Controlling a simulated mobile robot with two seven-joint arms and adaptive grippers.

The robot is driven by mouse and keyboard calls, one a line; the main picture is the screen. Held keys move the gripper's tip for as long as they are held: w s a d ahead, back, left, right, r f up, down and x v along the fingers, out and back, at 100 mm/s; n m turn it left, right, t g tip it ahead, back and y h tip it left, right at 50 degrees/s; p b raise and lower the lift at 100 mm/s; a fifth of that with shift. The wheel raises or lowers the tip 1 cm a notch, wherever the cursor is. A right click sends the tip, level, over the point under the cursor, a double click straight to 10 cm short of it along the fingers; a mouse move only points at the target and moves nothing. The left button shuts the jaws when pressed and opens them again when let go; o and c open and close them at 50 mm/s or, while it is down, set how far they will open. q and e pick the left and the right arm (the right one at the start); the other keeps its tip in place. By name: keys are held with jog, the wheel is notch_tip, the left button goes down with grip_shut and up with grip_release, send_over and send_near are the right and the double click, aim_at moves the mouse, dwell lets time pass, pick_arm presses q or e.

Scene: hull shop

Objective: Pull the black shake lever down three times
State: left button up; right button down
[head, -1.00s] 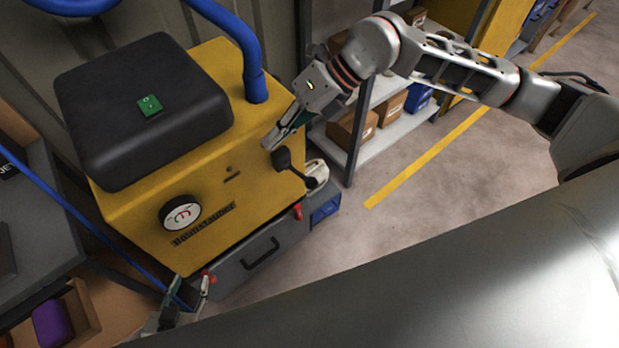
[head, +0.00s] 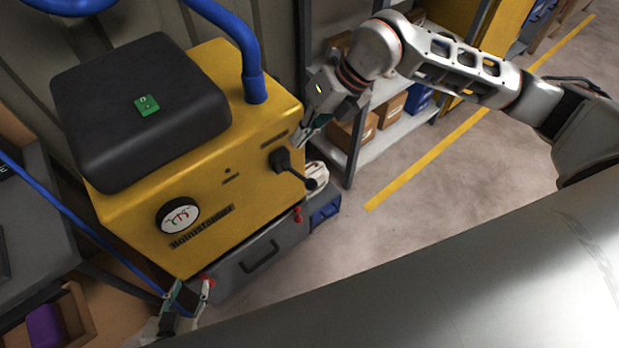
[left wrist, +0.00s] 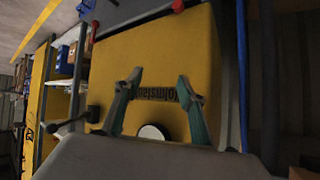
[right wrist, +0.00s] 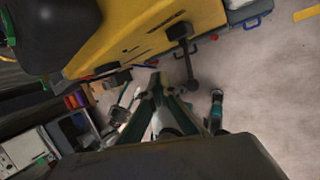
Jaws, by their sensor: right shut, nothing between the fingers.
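The black shake lever (head: 311,183) sticks out from a black pivot block at the right end of the yellow machine's front, its arm slanting down and right to a dark knob. It also shows in the right wrist view (right wrist: 187,62) and in the left wrist view (left wrist: 62,128). My right gripper (head: 301,140) is shut and empty, just above and beside the lever's pivot; I see no grip on the lever. Its closed fingers show in the right wrist view (right wrist: 162,88). My left gripper (head: 191,292) is open and empty, low near the machine's lower left front corner.
The yellow machine (head: 135,220) carries a black padded top, a round gauge (head: 178,215) and a blue hose (head: 254,85). Below is a grey drawer (head: 235,268) with red knobs. A shelf with boxes (head: 350,137) stands behind my right arm. The floor to the right is clear.

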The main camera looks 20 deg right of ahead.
aim_at(300, 175)
jog(key=f, duration=0.1)
jog(key=s+f+b, duration=0.1)
jog(key=f, duration=0.1)
jog(key=f+b, duration=0.1)
jog(key=shift+s+d+f, duration=0.2)
jog(key=shift+d, duration=0.05)
jog(key=shift+s+d+f+b, duration=0.1)
jog(key=shift+s+f+b, duration=0.15)
jog(key=shift+f, duration=0.25)
jog(key=shift+s+f+b, duration=0.1)
jog(key=shift+f+b, duration=0.2)
jog(key=shift+f, duration=0.15)
jog(key=shift+s+d+f, duration=0.1)
jog(key=shift+s+f, duration=0.15)
jog(key=shift+f, duration=0.4)
jog(key=shift+s+f, duration=0.15)
jog(key=shift+f, duration=0.2)
